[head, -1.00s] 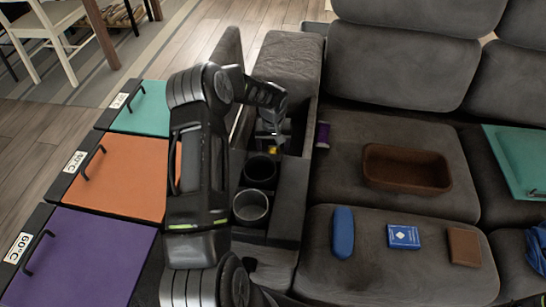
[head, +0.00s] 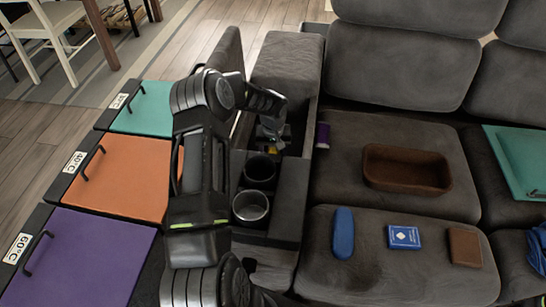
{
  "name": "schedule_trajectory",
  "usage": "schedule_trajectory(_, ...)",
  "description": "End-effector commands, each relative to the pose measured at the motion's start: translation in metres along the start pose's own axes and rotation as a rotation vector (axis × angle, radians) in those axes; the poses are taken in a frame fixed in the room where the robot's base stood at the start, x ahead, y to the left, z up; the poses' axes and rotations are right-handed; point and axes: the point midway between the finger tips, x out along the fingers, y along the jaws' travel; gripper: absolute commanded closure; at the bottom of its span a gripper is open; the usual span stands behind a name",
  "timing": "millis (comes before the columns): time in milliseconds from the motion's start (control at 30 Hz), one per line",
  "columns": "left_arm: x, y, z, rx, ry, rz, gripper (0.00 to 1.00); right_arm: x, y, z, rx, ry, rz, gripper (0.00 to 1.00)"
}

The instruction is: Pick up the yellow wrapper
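The small yellow wrapper (head: 272,150) lies in the recessed console of the sofa, just behind the two cup holders. Only a small patch of it shows. My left arm reaches over the console, and its gripper (head: 272,140) points down right at the wrapper. The fingers are small, dark and partly hidden, so I cannot tell whether they are open or touch the wrapper. My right gripper is not in view.
Two cup holders (head: 251,207) sit in front of the wrapper, with console walls around. A purple can-like item (head: 323,135), brown basket (head: 372,168), blue case (head: 343,232), card box (head: 404,237) and brown wallet (head: 464,246) lie on the sofa seats. Coloured lidded bins (head: 117,190) stand left.

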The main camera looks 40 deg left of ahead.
Motion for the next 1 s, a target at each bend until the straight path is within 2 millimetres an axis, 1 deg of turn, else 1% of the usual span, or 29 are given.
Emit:
schedule_trajectory(33,-0.0001,0.0000,0.0000,0.000,0.000,0.000,0.47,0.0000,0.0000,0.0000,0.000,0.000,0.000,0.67)
schedule_trajectory(67,-0.0001,0.0000,0.0000,0.000,0.000,0.000,0.50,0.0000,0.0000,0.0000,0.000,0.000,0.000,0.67)
schedule_trajectory(667,0.0000,0.0000,0.0000,0.000,0.000,0.000,0.99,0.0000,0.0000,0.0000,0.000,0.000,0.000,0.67)
schedule_trajectory(700,-0.0001,0.0000,0.0000,0.000,0.000,0.000,1.00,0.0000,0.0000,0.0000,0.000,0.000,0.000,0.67)
schedule_trajectory(1000,-0.0007,0.0000,-0.0002,0.000,0.000,0.000,1.00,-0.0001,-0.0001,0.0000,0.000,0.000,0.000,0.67)
